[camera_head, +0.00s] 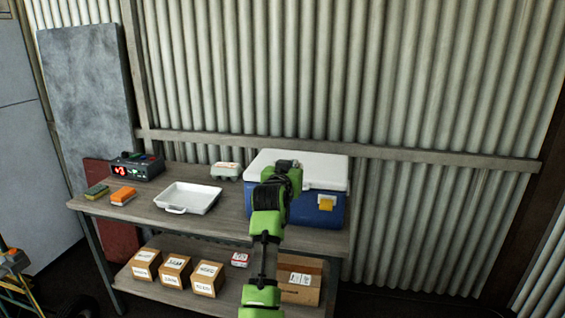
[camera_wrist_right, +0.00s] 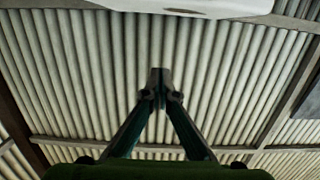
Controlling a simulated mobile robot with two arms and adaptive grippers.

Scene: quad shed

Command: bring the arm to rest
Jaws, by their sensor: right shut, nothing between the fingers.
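My right arm rises from the bottom of the head view, in front of the workbench (camera_head: 225,228). Its right gripper (camera_head: 287,164) is small and dark there, overlapping the front of the blue cooler (camera_head: 304,212) and its white lid (camera_head: 325,168). In the right wrist view the right gripper (camera_wrist_right: 160,76) has its two fingers together at the tips, with nothing between them and the corrugated wall (camera_wrist_right: 75,85) behind. Whether the arm touches the cooler cannot be told. My left gripper is not in view.
On the bench are a white tray (camera_head: 188,198), an egg carton (camera_head: 226,171), a black box with a red display (camera_head: 136,166) and two sponges (camera_head: 122,195). Cardboard boxes (camera_head: 207,279) stand on the lower shelf. Floor right of the bench looks clear.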

